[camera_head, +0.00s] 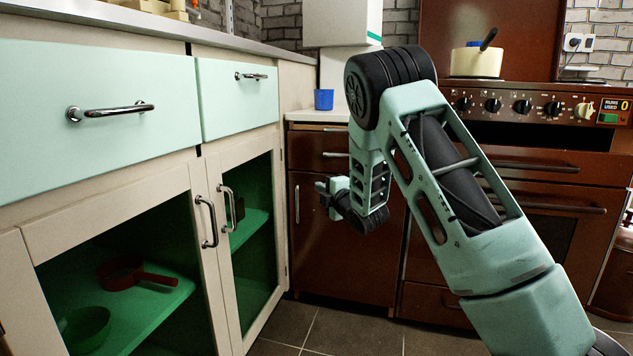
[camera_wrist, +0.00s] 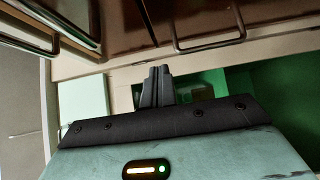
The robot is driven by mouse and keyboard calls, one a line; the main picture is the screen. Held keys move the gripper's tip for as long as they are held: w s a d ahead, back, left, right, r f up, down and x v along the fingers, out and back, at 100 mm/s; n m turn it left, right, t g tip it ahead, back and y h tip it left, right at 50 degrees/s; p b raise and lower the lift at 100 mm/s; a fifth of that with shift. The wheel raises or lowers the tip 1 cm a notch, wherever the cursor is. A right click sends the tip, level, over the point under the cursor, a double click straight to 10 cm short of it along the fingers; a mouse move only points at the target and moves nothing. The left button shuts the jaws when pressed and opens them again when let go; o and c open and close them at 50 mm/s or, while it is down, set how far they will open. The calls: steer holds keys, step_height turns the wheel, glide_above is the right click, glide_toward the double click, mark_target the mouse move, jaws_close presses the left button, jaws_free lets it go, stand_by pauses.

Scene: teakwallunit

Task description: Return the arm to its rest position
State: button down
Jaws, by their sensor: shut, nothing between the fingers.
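My arm rises from the lower right in the head view, bends at a black elbow joint and hangs down in front of the brown cabinet. My gripper (camera_head: 322,188) is at its end, pointing left towards the glazed cabinet doors and apart from them. In the wrist view my gripper (camera_wrist: 157,72) has its two dark fingers together, with nothing between them. The cabinet fronts lie beyond the fingers in that view.
Mint drawers (camera_head: 110,109) and glazed doors (camera_head: 243,215) with protruding handles stand at left. A red pan (camera_head: 122,273) and green bowl (camera_head: 86,328) sit inside. A blue cup (camera_head: 323,99) is on the counter. The brown oven (camera_head: 560,190) carries a cream pot (camera_head: 476,62).

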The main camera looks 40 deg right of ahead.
steer(key=shift+s+a+p, duration=0.15)
steer(key=shift+s+p, duration=0.2)
steer(key=shift+s, duration=0.75)
steer(key=shift+s+a+p, duration=0.1)
steer(key=shift+s+p, duration=0.2)
steer(key=shift+s, duration=0.75)
